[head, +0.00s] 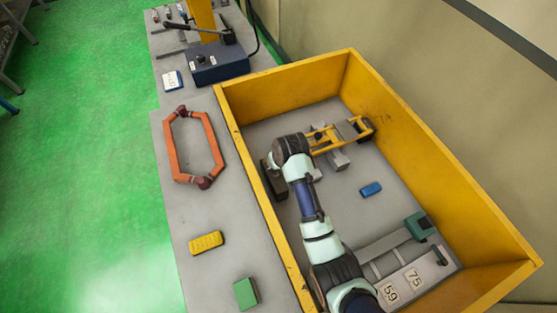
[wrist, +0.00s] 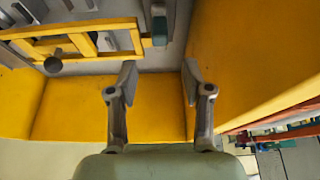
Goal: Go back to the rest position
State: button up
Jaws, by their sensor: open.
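My gripper (wrist: 160,80) shows in the wrist view with its two grey fingers spread well apart. Nothing is between the fingers. In the head view my arm reaches up from the lower edge over the yellow-walled box (head: 441,155); I cannot clearly make out the fingers there. A yellow frame fixture (head: 322,140) stands in the box just beyond the arm's far end. It also shows at the upper left of the wrist view (wrist: 75,28), apart from the fingers.
An orange hexagonal coil (head: 177,148), a yellow block (head: 206,242) and a green block (head: 246,293) lie on the grey table left of the box. A blue block (head: 371,189) and a green clamp-like part (head: 420,226) are inside it. A dark blue press (head: 220,66) stands behind.

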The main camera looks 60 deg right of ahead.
jog(key=v, duration=0.2)
jog(key=shift+s+a+r, duration=0.1)
jog(key=shift+r, duration=0.2)
dwell(0.3)
